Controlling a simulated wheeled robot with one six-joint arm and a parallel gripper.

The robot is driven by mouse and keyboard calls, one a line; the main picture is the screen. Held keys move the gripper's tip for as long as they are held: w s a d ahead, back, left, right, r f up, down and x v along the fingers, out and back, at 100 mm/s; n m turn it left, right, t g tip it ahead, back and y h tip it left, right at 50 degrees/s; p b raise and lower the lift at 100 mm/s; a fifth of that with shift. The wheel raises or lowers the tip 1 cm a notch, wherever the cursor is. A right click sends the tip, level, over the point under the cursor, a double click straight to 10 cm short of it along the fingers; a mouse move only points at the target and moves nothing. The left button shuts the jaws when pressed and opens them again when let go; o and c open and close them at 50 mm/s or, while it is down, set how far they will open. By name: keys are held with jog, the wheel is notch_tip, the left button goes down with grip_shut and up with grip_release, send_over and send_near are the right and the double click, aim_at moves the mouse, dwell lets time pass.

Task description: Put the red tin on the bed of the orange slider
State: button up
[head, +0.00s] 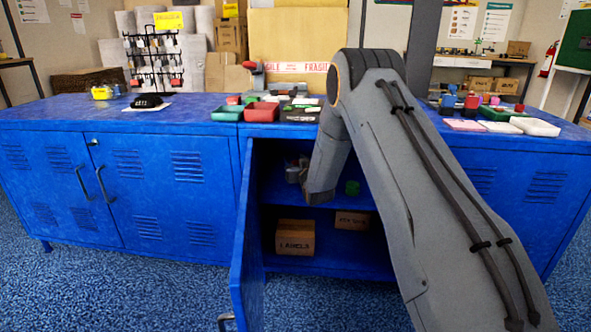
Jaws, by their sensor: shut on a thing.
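My arm reaches down into the open blue cabinet. My gripper (295,171) is small and partly hidden at the upper shelf, left of my last arm link. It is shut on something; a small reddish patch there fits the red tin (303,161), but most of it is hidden. I cannot make out the orange slider or its bed; my arm covers part of the counter.
The blue cabinet door (248,240) stands open at the left of the opening. A green tin (352,187) is on the upper shelf. Cartons (295,237) stand below. Red and green trays (262,112) crowd the blue counter (190,114).

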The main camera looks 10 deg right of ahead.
jog(key=s+r+h+p, duration=0.1)
jog(key=s+r, duration=0.1)
jog(key=s, duration=3.2)
jog(key=s+r+p, duration=0.3)
jog(key=r+p, duration=0.5)
jog(key=p, duration=0.8)
jog(key=s+r+p, duration=0.4)
jog(key=r+p, duration=0.4)
jog(key=p, duration=0.8)
jog(key=shift+s+d+r+m, duration=0.2)
jog(key=shift+r+m, duration=0.15)
jog(key=shift+m, duration=0.05)
